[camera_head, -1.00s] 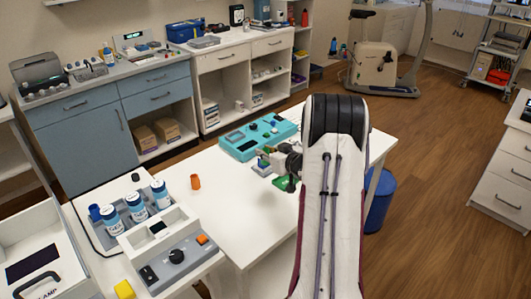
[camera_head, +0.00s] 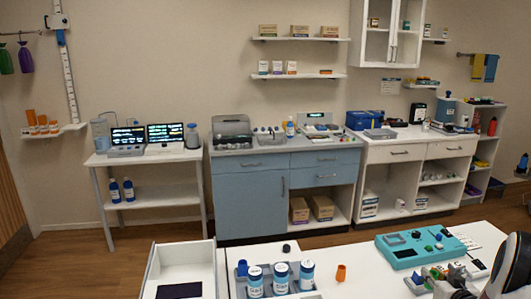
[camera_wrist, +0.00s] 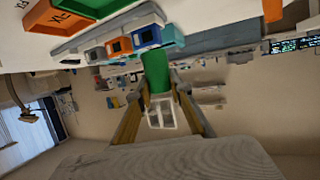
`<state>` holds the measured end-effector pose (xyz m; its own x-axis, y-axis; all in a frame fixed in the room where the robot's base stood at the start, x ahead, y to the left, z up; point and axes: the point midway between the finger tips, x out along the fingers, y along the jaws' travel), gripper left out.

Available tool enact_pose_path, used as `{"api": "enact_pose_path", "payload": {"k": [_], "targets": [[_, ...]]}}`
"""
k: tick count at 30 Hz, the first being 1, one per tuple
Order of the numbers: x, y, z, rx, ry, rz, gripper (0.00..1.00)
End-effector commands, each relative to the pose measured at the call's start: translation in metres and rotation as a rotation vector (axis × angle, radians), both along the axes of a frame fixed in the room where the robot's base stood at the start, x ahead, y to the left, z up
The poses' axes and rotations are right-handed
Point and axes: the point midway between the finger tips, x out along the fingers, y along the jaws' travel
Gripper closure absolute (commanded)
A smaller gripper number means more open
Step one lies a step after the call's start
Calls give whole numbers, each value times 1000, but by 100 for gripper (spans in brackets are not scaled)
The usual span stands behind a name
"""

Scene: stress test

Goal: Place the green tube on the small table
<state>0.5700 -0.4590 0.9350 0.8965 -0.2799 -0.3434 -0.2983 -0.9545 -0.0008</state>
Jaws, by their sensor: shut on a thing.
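The green tube (camera_wrist: 157,72) is upright between the two fingers of my gripper (camera_wrist: 160,88) in the wrist view. A white, frame-like shape shows below it between the fingers. In the head view my gripper (camera_head: 452,277) is at the lower right, partly cut off by the frame edge, and the tube cannot be made out clearly there. A small white table (camera_head: 178,157) with two screens stands by the back wall at left, far from my gripper. I cannot tell for sure that it is the small table meant.
A white worktable (camera_head: 370,270) in front carries a teal device (camera_head: 420,246), an orange cup (camera_head: 341,272) and several blue-labelled bottles (camera_head: 280,278). An open white box (camera_head: 180,258) is at left. Blue cabinets (camera_head: 245,200) stand behind. Wood floor separates them from the worktable.

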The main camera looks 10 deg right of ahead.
Motion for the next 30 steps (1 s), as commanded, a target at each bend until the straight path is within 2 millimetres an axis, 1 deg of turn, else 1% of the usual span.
{"api": "enact_pose_path", "payload": {"k": [5, 8, 18, 30], "targets": [[2, 24, 6, 0, -1, -40, 97], [7, 44, 12, -1, -1, -51, 97], [24, 124, 33, -1, -1, -46, 97], [33, 220, 56, -1, -2, 4, 97]]}}
